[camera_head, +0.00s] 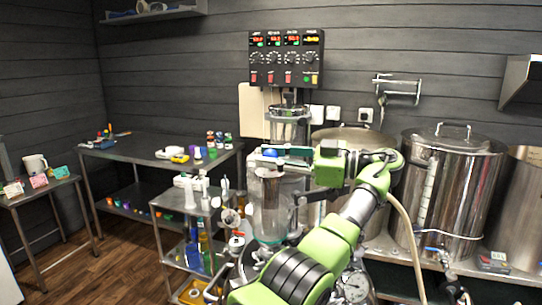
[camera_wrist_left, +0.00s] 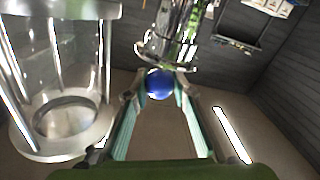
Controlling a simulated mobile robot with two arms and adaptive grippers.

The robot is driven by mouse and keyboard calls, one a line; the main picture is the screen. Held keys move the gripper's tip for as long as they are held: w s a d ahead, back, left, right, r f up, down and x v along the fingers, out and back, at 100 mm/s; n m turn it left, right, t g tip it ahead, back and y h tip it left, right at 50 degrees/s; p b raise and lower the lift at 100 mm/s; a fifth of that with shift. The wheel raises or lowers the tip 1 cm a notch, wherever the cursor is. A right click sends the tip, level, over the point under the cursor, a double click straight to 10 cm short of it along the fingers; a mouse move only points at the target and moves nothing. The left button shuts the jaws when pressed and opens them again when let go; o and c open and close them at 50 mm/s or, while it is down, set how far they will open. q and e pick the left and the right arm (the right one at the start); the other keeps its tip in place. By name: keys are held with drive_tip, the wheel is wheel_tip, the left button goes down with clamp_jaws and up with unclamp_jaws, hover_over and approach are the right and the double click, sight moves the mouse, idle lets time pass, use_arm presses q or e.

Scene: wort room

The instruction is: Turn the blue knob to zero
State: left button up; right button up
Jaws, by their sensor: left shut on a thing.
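The blue knob (camera_head: 270,153) is a small round ball on the steel and glass vessel in the middle of the head view. In the left wrist view the blue knob (camera_wrist_left: 159,84) sits between the tips of my two teal-lined fingers. My left gripper (camera_head: 268,155) reaches to it from the right, with its fingers pointing left, and is shut on it. The fingertips also show in the left wrist view (camera_wrist_left: 156,92). The fingers partly hide the knob in the head view. My right gripper is not in view.
A clear glass cylinder (camera_wrist_left: 60,75) stands close left of the fingers in the wrist view. A control panel (camera_head: 286,59) hangs on the wall above. Large steel kettles (camera_head: 452,190) stand at right. A cart (camera_head: 181,213) with bottles stands left of the vessel.

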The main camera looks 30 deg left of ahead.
use_arm(q)
drive_tip(key=shift+r, duration=0.25)
drive_tip(key=o, duration=1)
drive_tip(key=shift+o, duration=0.6)
drive_tip(key=shift+a+f, duration=0.1)
wheel_tip(320, 180, up, 10)
drive_tip(key=shift+f, duration=0.1)
